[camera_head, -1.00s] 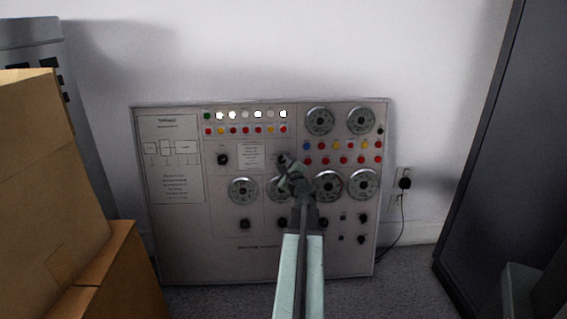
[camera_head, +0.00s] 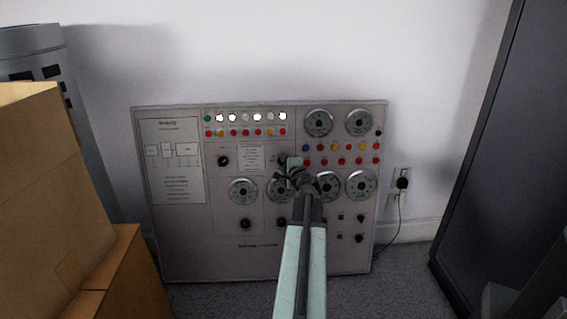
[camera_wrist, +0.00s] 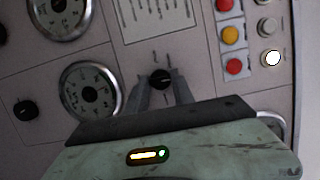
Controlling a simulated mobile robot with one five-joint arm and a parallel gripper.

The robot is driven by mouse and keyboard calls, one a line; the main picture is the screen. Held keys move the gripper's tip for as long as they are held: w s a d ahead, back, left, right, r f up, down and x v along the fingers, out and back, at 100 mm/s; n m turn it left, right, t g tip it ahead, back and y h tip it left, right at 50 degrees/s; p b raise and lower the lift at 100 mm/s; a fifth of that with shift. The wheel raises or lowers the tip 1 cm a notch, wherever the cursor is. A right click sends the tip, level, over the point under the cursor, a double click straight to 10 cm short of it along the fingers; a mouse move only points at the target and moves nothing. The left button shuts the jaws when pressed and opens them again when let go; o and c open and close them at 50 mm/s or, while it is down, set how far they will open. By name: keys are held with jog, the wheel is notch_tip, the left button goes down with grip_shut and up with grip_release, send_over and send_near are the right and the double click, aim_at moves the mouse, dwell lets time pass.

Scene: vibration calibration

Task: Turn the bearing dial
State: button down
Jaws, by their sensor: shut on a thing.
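A small black knob, the dial (camera_wrist: 160,79), sits on the grey control panel (camera_head: 180,245), with tiny lettering around it that I cannot read. My gripper (camera_wrist: 158,88) has one finger on each side of this knob in the wrist view and is shut on it. In the head view my gripper (camera_head: 289,163) is at the middle of the panel, just above the row of round gauges, and hides most of the knob.
Round gauges (camera_head: 318,123) and coloured buttons (camera_head: 361,146) surround the knob. Other black knobs (camera_head: 223,161) are on the panel. Cardboard boxes (camera_head: 45,190) stand at the left, a dark cabinet (camera_head: 500,150) at the right. A plug and cord (camera_head: 402,183) hang beside the panel.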

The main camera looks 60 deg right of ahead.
dwell(0.5)
jog(key=c, duration=1.1)
grip_release()
jog(key=p+v, duration=0.1)
jog(key=v, duration=0.6)
jog(key=shift+s+a, duration=0.2)
jog(key=shift+s, duration=0.15)
jog(key=shift+r, duration=0.1)
